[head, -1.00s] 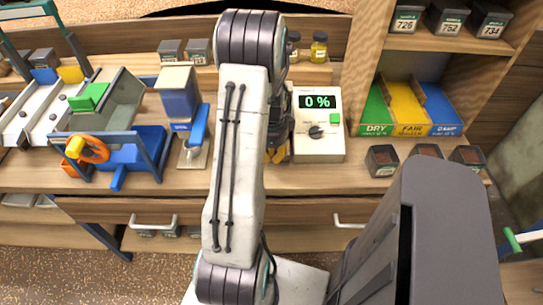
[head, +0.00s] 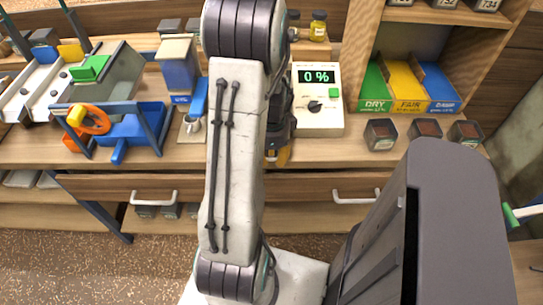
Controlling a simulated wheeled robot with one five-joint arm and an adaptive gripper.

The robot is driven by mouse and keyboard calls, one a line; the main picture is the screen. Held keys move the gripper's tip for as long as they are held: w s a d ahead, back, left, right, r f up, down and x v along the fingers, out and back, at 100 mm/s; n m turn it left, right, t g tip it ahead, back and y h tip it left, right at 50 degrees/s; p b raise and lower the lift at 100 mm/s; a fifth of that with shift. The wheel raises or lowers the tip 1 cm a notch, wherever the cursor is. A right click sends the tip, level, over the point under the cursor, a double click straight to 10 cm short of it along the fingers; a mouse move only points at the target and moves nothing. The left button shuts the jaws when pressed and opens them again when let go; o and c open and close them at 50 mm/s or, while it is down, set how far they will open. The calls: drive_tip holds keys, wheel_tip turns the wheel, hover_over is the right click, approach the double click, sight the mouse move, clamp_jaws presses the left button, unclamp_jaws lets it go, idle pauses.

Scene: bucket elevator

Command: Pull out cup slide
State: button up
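My gripper (head: 278,156) shows only in part beside my own arm link, with orange-yellow fingertips pointing down near the table's front edge. My arm hides its left side, so its opening is unclear. I cannot name the cup slide for certain. A blue box with a beige top (head: 178,68) stands left of my arm, with a blue lever (head: 199,98) and a small pale cup-like piece (head: 189,124) on a grey plate at its foot. A white meter (head: 317,105) reading 0 % stands just right of my gripper.
A blue-framed machine with an orange wheel (head: 95,121) stands at the left. Several small dark-framed boxes, one here (head: 380,135), line the right front. Green, yellow and blue bins (head: 408,88) stand behind them. Drawer handles (head: 154,198) stick out below the tabletop.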

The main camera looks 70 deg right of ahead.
drive_tip(key=o, duration=0.4)
drive_tip(key=shift+d+r, duration=0.1)
drive_tip(key=shift+r, duration=0.05)
drive_tip(key=shift+c, duration=0.2)
drive_tip(key=shift+r, duration=0.15)
wheel_tip(320, 180, up, 12)
idle(0.9)
drive_tip(key=w+a+r+n+t, duration=0.1)
drive_tip(key=w+a+n, duration=0.3)
drive_tip(key=a+n, duration=0.6)
drive_tip(key=w+a+r+n+t+p, duration=0.1)
drive_tip(key=w+a+r+n, duration=0.2)
drive_tip(key=a+n, duration=0.8)
drive_tip(key=w+a+r+n+t, duration=0.1)
drive_tip(key=w+a+r+n, duration=0.1)
drive_tip(key=w+a+n, duration=0.4)
drive_tip(key=a+n, duration=0.5)
drive_tip(key=a, duration=0.1)
drive_tip(key=shift+w+r, duration=0.15)
drive_tip(key=shift+w, duration=0.05)
